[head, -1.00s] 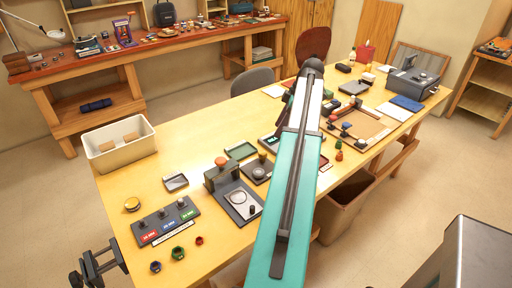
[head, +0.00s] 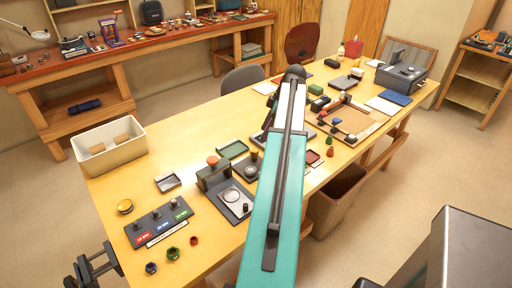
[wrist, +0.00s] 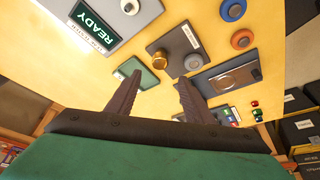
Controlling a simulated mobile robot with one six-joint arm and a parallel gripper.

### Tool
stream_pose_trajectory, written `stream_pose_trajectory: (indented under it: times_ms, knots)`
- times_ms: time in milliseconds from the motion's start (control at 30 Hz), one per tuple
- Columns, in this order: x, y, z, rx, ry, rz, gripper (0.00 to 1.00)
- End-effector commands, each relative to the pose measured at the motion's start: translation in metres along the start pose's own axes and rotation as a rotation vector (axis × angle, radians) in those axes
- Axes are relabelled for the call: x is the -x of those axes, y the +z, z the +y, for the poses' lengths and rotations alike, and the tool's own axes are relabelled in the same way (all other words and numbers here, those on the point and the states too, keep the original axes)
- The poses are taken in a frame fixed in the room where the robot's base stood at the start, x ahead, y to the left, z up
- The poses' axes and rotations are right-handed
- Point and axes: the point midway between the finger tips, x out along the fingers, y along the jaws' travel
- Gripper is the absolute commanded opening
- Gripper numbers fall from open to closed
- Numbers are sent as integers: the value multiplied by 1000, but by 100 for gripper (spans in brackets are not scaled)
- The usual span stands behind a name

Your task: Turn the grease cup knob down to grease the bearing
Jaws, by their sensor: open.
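The grease cup appears to be the brass, round-topped knob (wrist: 160,59) on a dark grey plate (wrist: 178,38) with a white label, in the wrist view. A round grey part (wrist: 193,62) sits on the same plate. In the head view the brass knob (head: 254,155) shows just left of my arm, which covers part of its plate. My gripper (wrist: 158,78) is open and empty in the wrist view. Its two fingers point toward the plate, with the brass knob in line with the gap between them. The fingers look apart from the knob. The head view hides the gripper behind my arm.
A green-rimmed tray (head: 232,149) and a dark block with an orange knob (head: 213,162) stand close by. A plate with several switches (head: 160,222) lies at front left, a white bin (head: 111,148) behind it. A READY display (wrist: 92,24) shows in the wrist view.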

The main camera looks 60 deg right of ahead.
Motion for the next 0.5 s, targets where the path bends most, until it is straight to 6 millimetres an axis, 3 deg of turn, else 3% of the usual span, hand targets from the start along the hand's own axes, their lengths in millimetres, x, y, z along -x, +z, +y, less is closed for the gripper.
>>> stream_pose_trajectory:
  times_ms: [500]
  knots:
    - [-56,0,-1,0,-1,0,47]
